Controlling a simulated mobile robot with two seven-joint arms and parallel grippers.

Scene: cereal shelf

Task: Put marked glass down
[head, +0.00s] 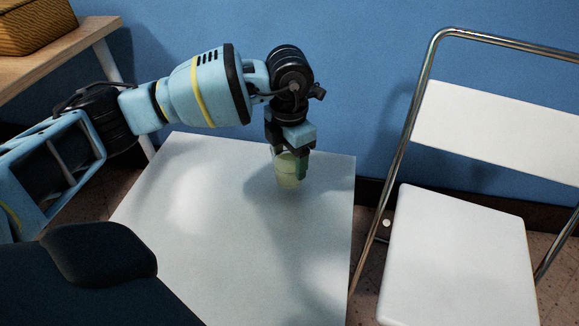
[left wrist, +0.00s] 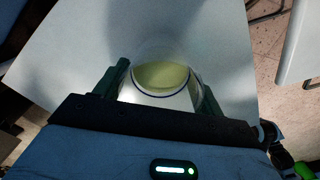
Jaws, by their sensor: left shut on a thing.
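The marked glass (head: 287,172) is a clear glass with a pale yellow-green content, near the back of the white table (head: 210,270) in the head view. My left gripper (head: 290,165) is shut on it from above, with a finger on each side. In the left wrist view the glass (left wrist: 162,76) shows from above between the two dark fingers, with a dark blue ring around it. The glass looks upright. I cannot tell whether its base touches the table. My right gripper is not in view.
The table top around the glass is bare. A white folding chair (head: 455,255) stands to the right of the table. A wooden table (head: 60,55) with a woven basket (head: 35,25) is at the upper left. A blue wall (head: 370,60) is behind.

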